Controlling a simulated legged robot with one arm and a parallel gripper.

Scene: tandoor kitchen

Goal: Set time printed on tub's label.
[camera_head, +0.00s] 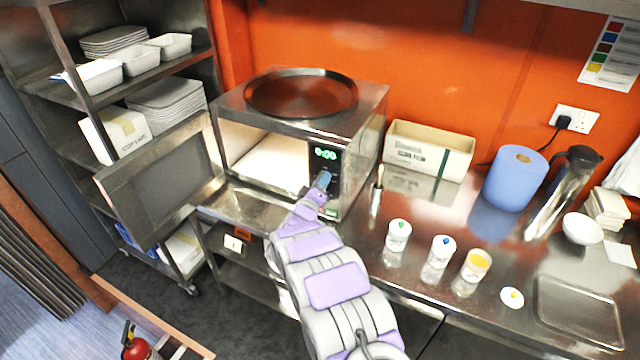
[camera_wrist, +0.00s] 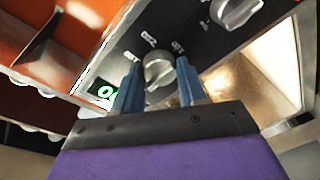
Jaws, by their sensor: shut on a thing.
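The microwave (camera_head: 360,112) stands on the steel counter with its door (camera_head: 155,170) swung open to the left. Its green display (camera_head: 325,154) appears to read 0:00; part of it shows in the wrist view (camera_wrist: 104,91). My gripper (camera_head: 323,182) is at the control panel. In the wrist view its blue fingers (camera_wrist: 158,82) are shut on a silver knob (camera_wrist: 157,68). A second knob (camera_wrist: 236,12) sits apart from them. Small tubs stand right of the microwave: green-topped (camera_head: 398,236), blue-topped (camera_head: 439,252) and yellow (camera_head: 475,266). Their label print is too small to read.
A round dark pan (camera_head: 301,92) lies on the microwave. A cream box (camera_head: 428,150), blue roll (camera_head: 515,178), steel jug (camera_head: 563,190), white bowl (camera_head: 582,229) and metal tray (camera_head: 578,312) are on the counter. A rack (camera_head: 60,88) with containers stands left. A fire extinguisher (camera_head: 135,347) is below.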

